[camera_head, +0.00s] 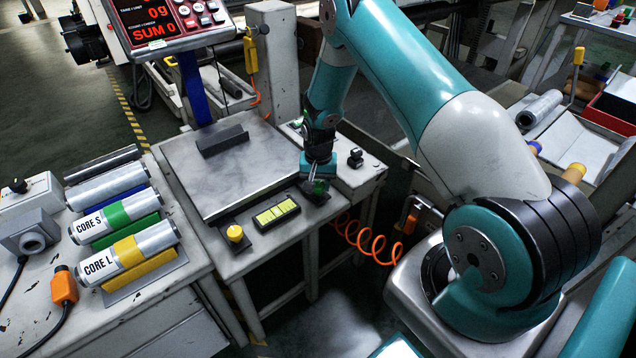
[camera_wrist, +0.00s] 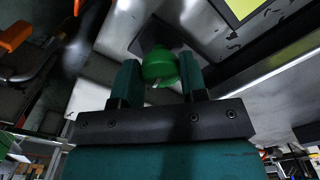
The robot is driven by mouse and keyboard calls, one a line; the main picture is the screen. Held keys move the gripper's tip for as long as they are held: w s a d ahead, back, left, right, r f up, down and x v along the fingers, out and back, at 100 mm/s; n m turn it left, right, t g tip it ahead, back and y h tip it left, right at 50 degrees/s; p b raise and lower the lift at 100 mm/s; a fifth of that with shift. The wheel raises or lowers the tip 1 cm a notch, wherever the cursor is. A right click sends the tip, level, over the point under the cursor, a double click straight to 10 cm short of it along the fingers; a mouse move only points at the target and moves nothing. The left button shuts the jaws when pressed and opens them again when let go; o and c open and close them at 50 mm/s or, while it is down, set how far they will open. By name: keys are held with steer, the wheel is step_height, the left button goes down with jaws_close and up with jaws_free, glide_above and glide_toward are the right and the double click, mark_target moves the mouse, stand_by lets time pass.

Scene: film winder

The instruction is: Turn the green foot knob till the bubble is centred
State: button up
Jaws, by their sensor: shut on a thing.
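The green foot knob (camera_wrist: 158,68) sits between the two fingers of my gripper (camera_wrist: 160,78) in the wrist view, and the fingers are shut on it. In the head view my gripper (camera_head: 318,186) points down at the right front corner of the scale, and the knob is mostly hidden there. The bubble level (camera_head: 276,214) is a yellow-green vial in a dark frame on the front ledge of the scale. Part of the level's yellow face (camera_wrist: 243,8) shows at the top of the wrist view.
A yellow foot knob (camera_head: 235,234) stands at the left front corner. The scale's steel plate (camera_head: 250,180) carries a dark block (camera_head: 222,140). Core rolls (camera_head: 128,255) lie on the left bench. An orange coiled cable (camera_head: 368,240) hangs below the gripper.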

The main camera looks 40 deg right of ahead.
mark_target(318, 185)
stand_by(0.4)
steer(key=o, duration=0.9)
step_height(318, 185, up, 18)
steer(key=shift+f+p, duration=0.25)
steer(key=shift+p, duration=0.45)
